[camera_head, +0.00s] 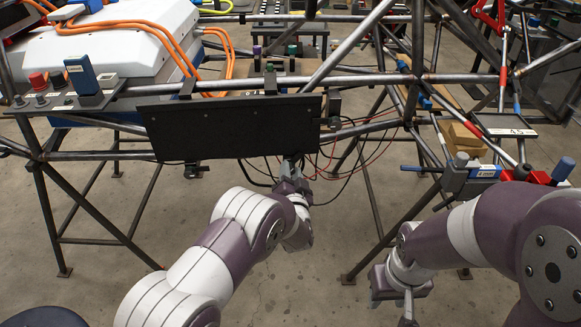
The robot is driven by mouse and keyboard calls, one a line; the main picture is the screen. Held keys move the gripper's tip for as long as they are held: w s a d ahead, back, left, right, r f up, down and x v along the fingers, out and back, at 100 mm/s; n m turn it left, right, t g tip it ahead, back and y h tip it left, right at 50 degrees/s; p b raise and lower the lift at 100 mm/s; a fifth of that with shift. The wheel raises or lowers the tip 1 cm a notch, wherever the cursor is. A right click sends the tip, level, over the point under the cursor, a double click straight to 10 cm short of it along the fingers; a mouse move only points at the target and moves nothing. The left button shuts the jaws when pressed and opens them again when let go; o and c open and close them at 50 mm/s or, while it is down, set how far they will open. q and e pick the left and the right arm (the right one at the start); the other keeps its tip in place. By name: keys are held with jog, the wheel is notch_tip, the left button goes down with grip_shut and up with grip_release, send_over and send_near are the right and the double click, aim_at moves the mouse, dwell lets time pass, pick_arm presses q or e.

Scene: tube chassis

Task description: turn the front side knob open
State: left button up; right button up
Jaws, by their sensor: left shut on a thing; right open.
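A black panel (220,128) hangs on the front rail of the tube frame. My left gripper (289,167) is at the panel's lower right edge, pointing up and away from me. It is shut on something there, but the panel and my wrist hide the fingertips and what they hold. I cannot make out a front side knob. A dark, a purple and a green knob-like piece (293,50) stand in a row behind the rail above the panel. My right gripper (400,300) hangs low at the right, open, empty and apart from the frame.
Red and black wires (350,155) loop right of my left gripper. A red knob (38,80) and a blue block (81,75) sit on the grey plate at left. A white case with orange cables (110,50) lies behind. Diagonal tubes (385,237) cross between my arms.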

pick_arm(q)
jog(key=shift+f+m+p, duration=0.15)
jog(key=shift+m+p, duration=1.75)
jog(key=shift+m, duration=3.2)
jog(key=shift+d, duration=0.1)
jog(key=o, duration=1.1)
jog(key=shift+c, duration=0.2)
jog(key=s+p, duration=0.2)
jog(key=s, duration=1)
jog(key=shift+s+d+p, duration=0.35)
jog(key=shift+s+p, duration=0.05)
